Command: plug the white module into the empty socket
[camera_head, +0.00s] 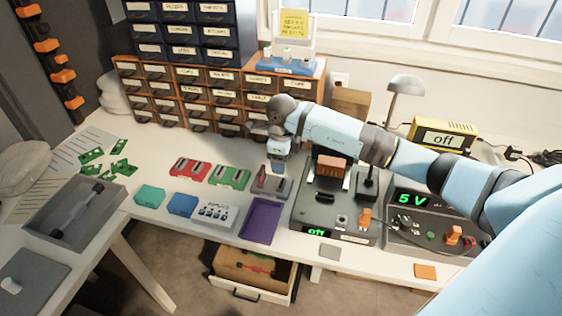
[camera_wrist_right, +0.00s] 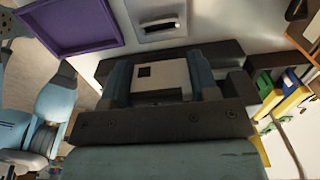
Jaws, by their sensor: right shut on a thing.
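The module is hard to make out in the head view. Beyond the fingers in the wrist view is a dark slotted part (camera_wrist_right: 160,24) on a pale surface; I cannot tell whether it is the empty socket. My left gripper is not seen.
A purple tray (camera_head: 262,220) lies in front of the gripper. Right of it stands a grey tester (camera_head: 300,222) reading "off", then a "5 V" supply (camera_head: 412,200). Red (camera_head: 190,169) and green (camera_head: 230,177) slotted blocks are left. Drawer cabinets (camera_head: 185,75) stand behind.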

